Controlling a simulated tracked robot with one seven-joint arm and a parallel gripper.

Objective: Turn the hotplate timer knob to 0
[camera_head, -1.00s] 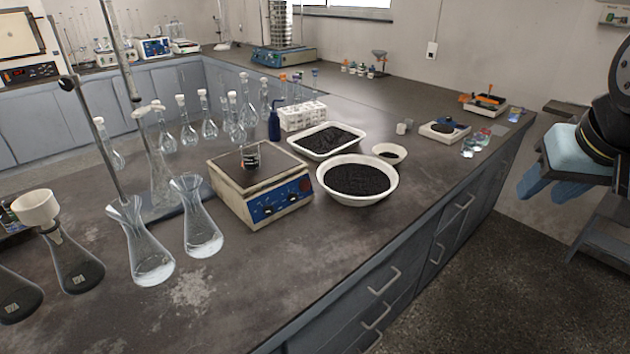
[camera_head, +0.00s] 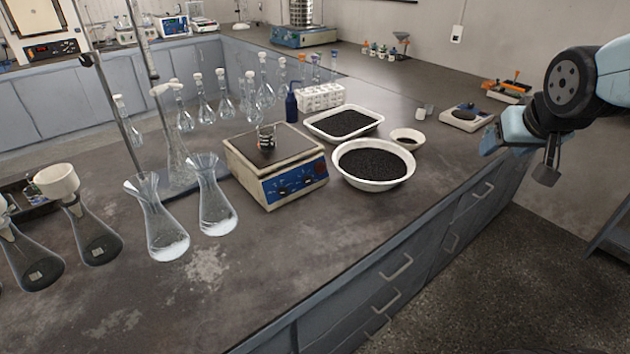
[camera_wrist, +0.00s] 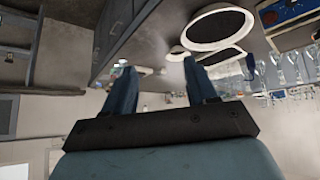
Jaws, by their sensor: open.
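The hotplate (camera_head: 240,153) stands on the bench at the middle of the head view, with a small glass vessel (camera_head: 267,139) of dark contents on top. Its blue front panel (camera_head: 295,182) carries knobs and faces the bench's front edge. The knob marks and setting are too small to read. In the wrist view, the tilted picture shows a blue panel with knobs (camera_wrist: 284,12) at the top right. My gripper (camera_head: 490,142) is to the right of the hotplate, well apart from it. In the wrist view my gripper (camera_wrist: 160,84) has its two fingers spread, with nothing between them.
A white bowl (camera_head: 375,184) and tray (camera_head: 312,127) of black grains lie right of the hotplate, between it and my gripper. Glass flasks (camera_head: 216,220) stand to its left. A sieve shaker (camera_head: 303,38) stands at the back. The bench front before the hotplate is clear.

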